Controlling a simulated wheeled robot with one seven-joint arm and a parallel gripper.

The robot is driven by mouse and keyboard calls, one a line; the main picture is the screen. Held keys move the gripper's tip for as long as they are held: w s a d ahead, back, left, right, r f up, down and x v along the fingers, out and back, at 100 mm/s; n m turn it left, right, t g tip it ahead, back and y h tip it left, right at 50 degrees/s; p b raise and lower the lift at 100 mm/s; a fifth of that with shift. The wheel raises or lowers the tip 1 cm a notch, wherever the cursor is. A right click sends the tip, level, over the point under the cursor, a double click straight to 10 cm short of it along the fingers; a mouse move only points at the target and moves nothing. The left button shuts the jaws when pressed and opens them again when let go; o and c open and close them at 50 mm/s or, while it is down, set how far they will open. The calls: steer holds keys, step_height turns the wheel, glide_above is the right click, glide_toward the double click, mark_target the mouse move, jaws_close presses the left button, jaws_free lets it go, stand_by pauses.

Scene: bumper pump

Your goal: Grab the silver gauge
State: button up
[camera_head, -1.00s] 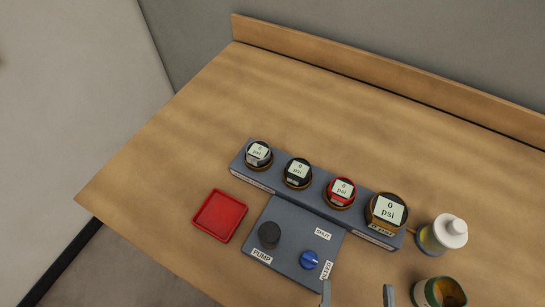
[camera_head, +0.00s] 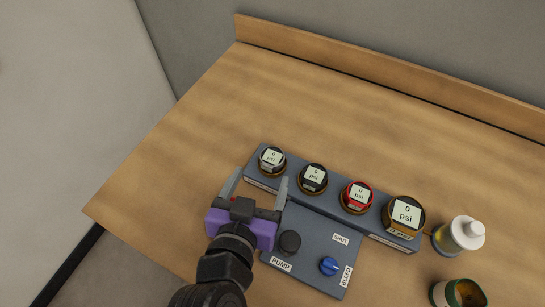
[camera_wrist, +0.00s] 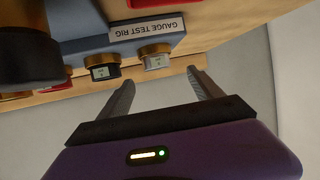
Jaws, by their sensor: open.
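The silver gauge (camera_head: 271,159) is the leftmost of the row on the blue-grey rig (camera_head: 335,213), seated upright in a brass-coloured socket and reading 0 psi. My gripper (camera_head: 260,174) is open and empty, its fingers pointing toward that end of the rig. In the wrist view, the silver gauge (camera_wrist: 155,57) shows upside down just past the gap between my open fingertips (camera_wrist: 161,78); I see no contact. Beside it is the black gauge (camera_wrist: 103,71).
A black gauge (camera_head: 313,178), a red gauge (camera_head: 357,196) and a larger gauge (camera_head: 404,215) continue the row rightward. The rig carries a black pump knob (camera_head: 289,242) and blue knob (camera_head: 329,265). A bottle (camera_head: 463,234) and cup (camera_head: 459,294) stand right. The table behind is clear.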

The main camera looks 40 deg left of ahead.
mark_target(271, 160)
steer(key=x, duration=0.2)
steer(key=p+x, duration=0.1)
steer(key=x, duration=0.4)
steer(key=shift+w+d+f, duration=0.2)
steer(key=shift+w+f, duration=0.05)
steer(key=shift+w, duration=0.1)
steer(key=shift+c, duration=0.2)
steer(key=c, duration=1.5)
steer(key=shift+c, duration=0.3)
steer(key=shift+r, duration=0.15)
